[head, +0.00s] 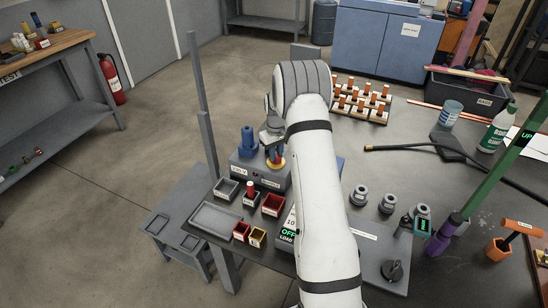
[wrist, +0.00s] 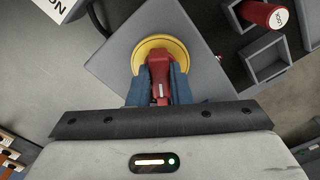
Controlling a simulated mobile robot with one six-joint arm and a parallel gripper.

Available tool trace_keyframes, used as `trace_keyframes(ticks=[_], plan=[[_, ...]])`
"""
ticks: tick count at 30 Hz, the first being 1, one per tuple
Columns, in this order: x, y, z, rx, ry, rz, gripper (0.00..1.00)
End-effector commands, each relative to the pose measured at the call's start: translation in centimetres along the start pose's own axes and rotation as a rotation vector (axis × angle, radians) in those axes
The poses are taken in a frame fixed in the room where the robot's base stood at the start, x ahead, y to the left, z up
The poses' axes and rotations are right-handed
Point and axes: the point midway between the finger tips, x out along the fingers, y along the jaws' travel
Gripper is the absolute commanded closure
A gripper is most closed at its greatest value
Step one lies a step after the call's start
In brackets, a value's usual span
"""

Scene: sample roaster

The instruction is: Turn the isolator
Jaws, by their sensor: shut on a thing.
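The isolator (wrist: 160,52) is a red handle on a round yellow plate, mounted on a grey panel in the wrist view. In the head view its yellow and red edge (head: 275,165) shows on the grey-blue box (head: 262,178), partly hidden by my gripper. My gripper (wrist: 160,88) has its blue fingers on both sides of the red handle and is shut on it. The handle lies roughly in line with the fingers, pointing up and down in the wrist view. My white arm covers part of the box and the bench behind it.
Small bins (head: 272,204) and a grey tray (head: 215,222) sit in front of the box. A red cylinder (wrist: 264,14) stands beside the panel in the wrist view. A display (head: 288,235) reads OFF. A green post (head: 490,165) rises at right.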

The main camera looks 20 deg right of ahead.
Motion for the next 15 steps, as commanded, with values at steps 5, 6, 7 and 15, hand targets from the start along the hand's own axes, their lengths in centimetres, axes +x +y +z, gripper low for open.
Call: trace_keyframes(ticks=[5, 6, 7, 15], plan=[[-0.28, 0.09, -0.5, -0.165, 0.016, 0.007, 1.0], [-0.3, 0.09, -0.5, -0.201, 0.016, 0.008, 1.0], [-0.32, 0.08, -0.51, -0.228, 0.016, 0.008, 1.0], [-0.41, 0.03, -0.53, -0.434, 0.016, 0.009, 1.0]])
